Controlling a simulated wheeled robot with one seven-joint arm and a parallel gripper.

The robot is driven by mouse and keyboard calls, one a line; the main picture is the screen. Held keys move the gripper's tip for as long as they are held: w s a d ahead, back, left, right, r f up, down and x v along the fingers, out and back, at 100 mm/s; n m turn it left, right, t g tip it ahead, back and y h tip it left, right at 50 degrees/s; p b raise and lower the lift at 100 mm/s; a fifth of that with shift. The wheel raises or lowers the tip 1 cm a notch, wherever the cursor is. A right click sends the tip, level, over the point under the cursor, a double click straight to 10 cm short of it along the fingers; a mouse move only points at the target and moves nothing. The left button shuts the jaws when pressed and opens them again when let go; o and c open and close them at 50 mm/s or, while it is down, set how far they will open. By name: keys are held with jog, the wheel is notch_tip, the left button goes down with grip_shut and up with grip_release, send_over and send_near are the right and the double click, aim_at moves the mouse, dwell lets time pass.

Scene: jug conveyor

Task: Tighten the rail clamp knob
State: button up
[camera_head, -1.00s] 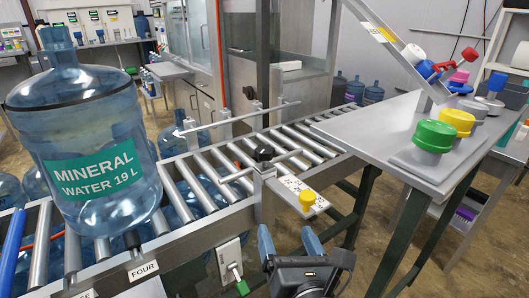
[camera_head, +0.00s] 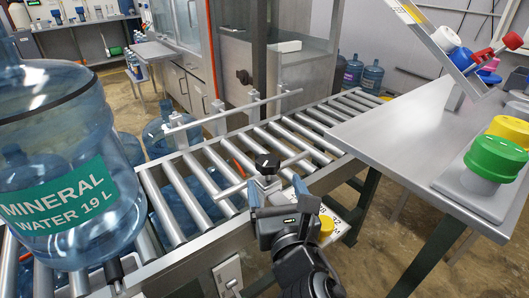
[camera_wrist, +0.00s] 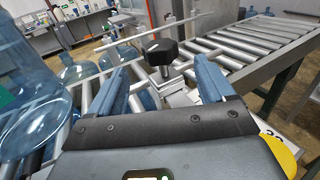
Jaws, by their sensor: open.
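The rail clamp knob (camera_head: 267,162) is black and sits on top of a metal clamp (camera_head: 266,186) at the near side of the roller conveyor. In the wrist view the knob (camera_wrist: 161,52) stands just beyond my fingertips, about midway between them. My gripper (camera_head: 277,190), with blue fingers, is open and empty, just in front of the clamp. It also shows in the wrist view (camera_wrist: 161,72), with the knob's stem seen through the gap. I see no contact between the fingers and the knob.
A large blue water jug (camera_head: 62,160) stands on the rollers at left. A guide rail (camera_head: 235,118) runs along the conveyor's far side.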

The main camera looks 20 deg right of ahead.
aim_at(270, 172)
jog(key=x, duration=0.8)
jog(key=shift+p, duration=0.35)
jog(key=c, duration=1)
jog(key=shift+o, duration=0.2)
